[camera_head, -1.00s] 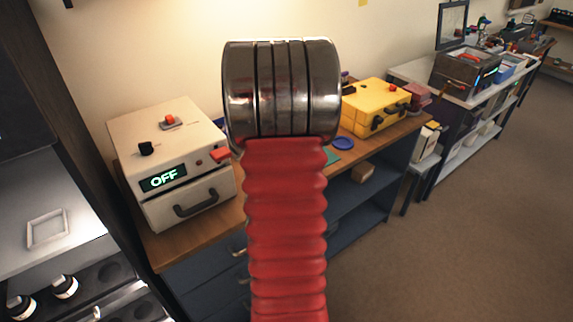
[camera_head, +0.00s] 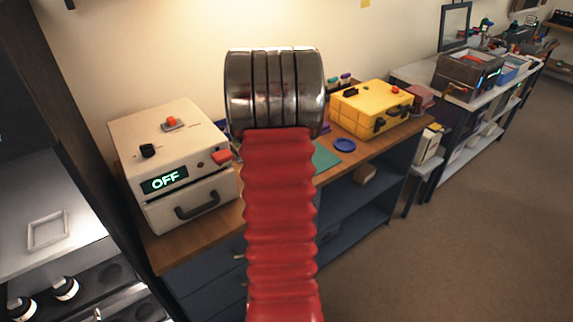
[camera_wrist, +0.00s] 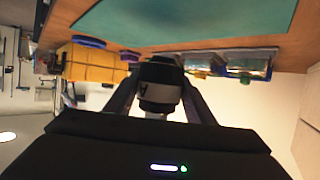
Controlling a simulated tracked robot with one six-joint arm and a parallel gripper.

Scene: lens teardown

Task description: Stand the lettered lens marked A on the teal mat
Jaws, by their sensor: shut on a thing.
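The lens marked A (camera_wrist: 160,88) is dark with a pale band, and a letter shows on its side in the wrist view. My gripper (camera_wrist: 158,80) is shut on it, one finger on each side, and holds it up. The teal mat (camera_wrist: 180,22) fills the upper part of the wrist view, with a gap between it and the lens. In the head view the mat (camera_head: 326,157) lies on the wooden bench, partly hidden behind my arm. My gripper and the lens are hidden there.
A white box with an OFF display (camera_head: 172,160) stands on the bench to the left. A yellow case (camera_head: 370,110) and a blue round dish (camera_head: 344,145) are to the right of the mat. Small coloured items stand by the wall, behind the mat.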

